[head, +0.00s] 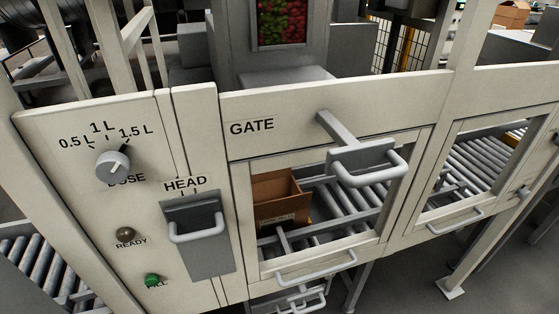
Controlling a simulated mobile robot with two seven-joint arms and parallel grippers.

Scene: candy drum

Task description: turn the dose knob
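The dose knob (113,165) is a round grey knob on the cream control panel at the left of the head view. Marks for 0.5 L, 1 L and 1.5 L are printed in an arc above it. The knob covers part of the DOSE label below it. I cannot tell clearly which mark its pointer faces. Neither of my grippers is in view, and nothing touches the knob.
Below the knob are a dark READY lamp (125,233) and a green FILL button (152,280). To the right are the HEAD handle (197,235) and the protruding GATE handle (368,170). An open cardboard box (277,195) stands on rollers behind the opening.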

